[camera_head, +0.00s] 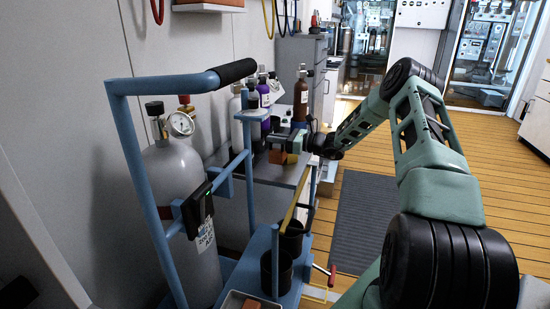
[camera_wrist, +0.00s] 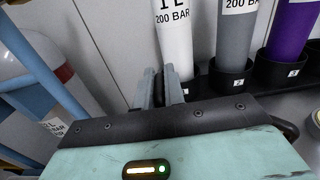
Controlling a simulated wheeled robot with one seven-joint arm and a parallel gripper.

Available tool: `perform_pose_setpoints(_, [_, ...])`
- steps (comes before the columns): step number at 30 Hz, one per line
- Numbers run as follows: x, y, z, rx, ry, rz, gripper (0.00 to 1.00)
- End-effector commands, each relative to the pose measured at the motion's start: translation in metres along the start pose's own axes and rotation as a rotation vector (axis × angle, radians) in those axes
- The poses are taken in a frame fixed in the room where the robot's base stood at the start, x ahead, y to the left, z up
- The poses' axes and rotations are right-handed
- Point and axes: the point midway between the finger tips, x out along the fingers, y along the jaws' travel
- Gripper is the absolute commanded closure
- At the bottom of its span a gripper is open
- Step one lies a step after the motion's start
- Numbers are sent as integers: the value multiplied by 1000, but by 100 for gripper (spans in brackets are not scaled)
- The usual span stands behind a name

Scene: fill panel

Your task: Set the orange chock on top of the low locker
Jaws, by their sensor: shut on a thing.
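My gripper (camera_head: 273,143) is over the grey low locker (camera_head: 285,173) beside the wall, pointing left in the head view. It is shut on the orange chock (camera_head: 277,156), a small brownish-orange block that shows just below the fingers. The chock is at or close above the locker top; I cannot tell whether it touches. In the wrist view the two fingers (camera_wrist: 160,88) point toward the bottles, and the chock is hidden behind the gripper body.
White, grey and purple bottles (camera_wrist: 290,30) stand in black cups just beyond the fingers. A blue trolley (camera_head: 115,86) with a grey gas cylinder (camera_head: 180,195) stands in front, left of my arm.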

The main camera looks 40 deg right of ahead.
Motion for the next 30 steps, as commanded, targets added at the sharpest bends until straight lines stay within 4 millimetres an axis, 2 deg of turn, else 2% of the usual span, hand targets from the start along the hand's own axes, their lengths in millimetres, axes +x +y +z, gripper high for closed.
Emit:
perform_pose_setpoints(4, [0,0,-15,-1,-1,-1,100])
perform_pose_setpoints(10, [1,0,-47,-2,-2,0,100])
perform_pose_setpoints(23, [0,0,-53,-2,-2,-1,100])
perform_pose_setpoints(24, [0,0,-54,-1,0,-1,86])
perform_pose_setpoints(26, [0,0,-54,-2,0,-1,70])
perform_pose_setpoints(30, [0,0,-54,-2,0,-1,67])
